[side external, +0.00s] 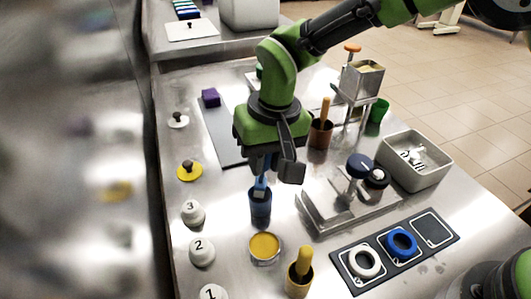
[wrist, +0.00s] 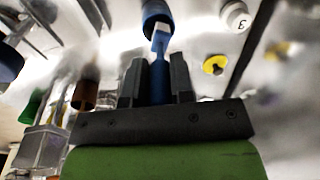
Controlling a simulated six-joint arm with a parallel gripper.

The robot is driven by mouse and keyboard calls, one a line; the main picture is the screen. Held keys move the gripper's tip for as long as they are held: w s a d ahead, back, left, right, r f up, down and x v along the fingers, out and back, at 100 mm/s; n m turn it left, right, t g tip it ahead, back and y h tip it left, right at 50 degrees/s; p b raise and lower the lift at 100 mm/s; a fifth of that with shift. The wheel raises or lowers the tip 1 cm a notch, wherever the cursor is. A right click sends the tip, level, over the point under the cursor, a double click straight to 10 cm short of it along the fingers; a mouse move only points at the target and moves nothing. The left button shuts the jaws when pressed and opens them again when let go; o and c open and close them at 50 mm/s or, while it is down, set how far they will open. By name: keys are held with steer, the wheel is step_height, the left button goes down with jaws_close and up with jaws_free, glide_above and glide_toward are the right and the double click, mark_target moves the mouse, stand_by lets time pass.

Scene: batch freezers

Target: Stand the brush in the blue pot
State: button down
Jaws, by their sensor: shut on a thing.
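The blue pot (side external: 260,208) stands upright on the steel table. The brush (side external: 262,181) is blue with a pale band near its lower part. My gripper (side external: 273,170) is above the pot and shut on the brush, which points down at the pot. In the wrist view the brush (wrist: 158,78) sits between the two dark fingers of my gripper (wrist: 156,80), its far end overlapping the mouth of the blue pot (wrist: 155,12). I cannot tell how far the brush tip is inside the pot.
A brown pot (side external: 320,134) stands behind, right. A metal fixture (side external: 340,208), a grey bin (side external: 414,170) and a black ring tray (side external: 372,277) are right. Numbered knobs (side external: 201,251) line the left.

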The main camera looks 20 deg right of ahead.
steer(key=shift+f, duration=1.75)
steer(key=shift+c, duration=2.1)
jaws_free()
steer(key=shift+r, duration=3.55)
